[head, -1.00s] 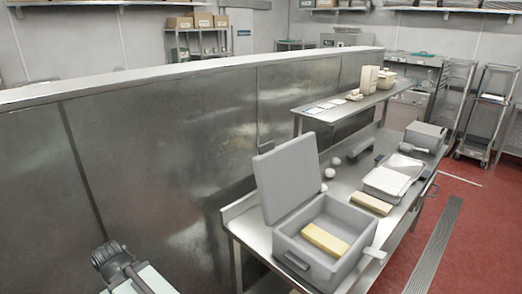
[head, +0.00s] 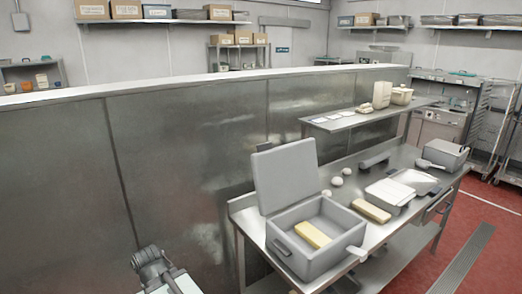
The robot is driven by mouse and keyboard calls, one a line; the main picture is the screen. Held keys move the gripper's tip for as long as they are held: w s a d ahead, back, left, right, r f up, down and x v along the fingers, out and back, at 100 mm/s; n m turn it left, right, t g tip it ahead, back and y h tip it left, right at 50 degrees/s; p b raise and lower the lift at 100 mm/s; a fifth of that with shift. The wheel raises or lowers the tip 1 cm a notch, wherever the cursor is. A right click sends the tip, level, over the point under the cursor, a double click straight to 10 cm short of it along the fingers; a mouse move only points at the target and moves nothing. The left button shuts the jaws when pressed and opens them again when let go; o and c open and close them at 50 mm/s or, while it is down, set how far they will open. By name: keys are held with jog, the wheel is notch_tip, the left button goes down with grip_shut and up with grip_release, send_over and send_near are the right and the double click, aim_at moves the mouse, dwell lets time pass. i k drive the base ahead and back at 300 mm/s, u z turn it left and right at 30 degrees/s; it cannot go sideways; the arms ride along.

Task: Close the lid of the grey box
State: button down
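The grey box (head: 290,257) stands near the left end of the steel worktable. Its lid (head: 286,177) is raised, tilted up along the box's back left side, so the box is open. A yellow block (head: 312,235) lies inside the box. Part of my own arm shows at the lower left, in front of the steel wall and well left of the box. My gripper's fingers cannot be made out in this view.
The steel worktable (head: 245,220) also carries a second yellow block (head: 371,211), a tray (head: 389,193) and a smaller grey box (head: 446,154). A raised shelf (head: 345,121) runs behind. A tall steel partition (head: 190,150) stands at left.

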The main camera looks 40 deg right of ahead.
aim_at(286, 175)
jog(key=u, duration=0.25)
jog(key=i, duration=1)
